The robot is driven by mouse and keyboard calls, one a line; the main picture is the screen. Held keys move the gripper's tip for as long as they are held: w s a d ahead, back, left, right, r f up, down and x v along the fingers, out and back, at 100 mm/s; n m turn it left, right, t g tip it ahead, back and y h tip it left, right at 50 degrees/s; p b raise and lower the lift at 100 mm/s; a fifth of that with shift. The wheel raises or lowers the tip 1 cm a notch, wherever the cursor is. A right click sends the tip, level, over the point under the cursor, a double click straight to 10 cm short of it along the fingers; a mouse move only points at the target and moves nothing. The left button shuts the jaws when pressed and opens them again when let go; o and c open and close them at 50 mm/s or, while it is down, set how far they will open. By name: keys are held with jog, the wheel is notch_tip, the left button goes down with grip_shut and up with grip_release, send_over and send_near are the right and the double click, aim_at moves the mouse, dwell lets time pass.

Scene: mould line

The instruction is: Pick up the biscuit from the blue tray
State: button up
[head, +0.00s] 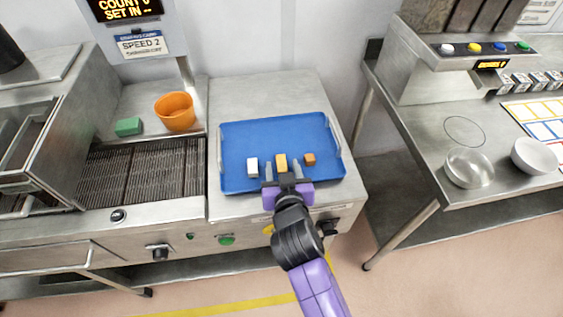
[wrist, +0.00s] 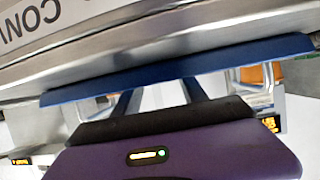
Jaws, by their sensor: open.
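The blue tray (head: 240,135) lies flat on the steel worktop. Near its front edge are three small blocks in a row: a white one (head: 252,167), a yellow-tan one (head: 281,162) and an orange-brown one (head: 309,159). None is labelled, so I cannot tell for sure which is the biscuit. My gripper (head: 283,170) is open over the tray's front edge. Its two fingers point at the yellow-tan block, one to each side; I cannot tell the height gap. In the wrist view, the tray's blue edge (wrist: 180,70) crosses the fingers (wrist: 158,96) and hides their tips.
An orange cup (head: 175,111) and a green block (head: 128,126) stand left of the tray, behind a slatted conveyor (head: 140,172). The tray has raised metal handles at both sides. A steel table (head: 420,140) with two bowls stands right, across a gap. The tray's back half is clear.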

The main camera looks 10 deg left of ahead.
jog(key=shift+c, duration=0.2)
grip_shut()
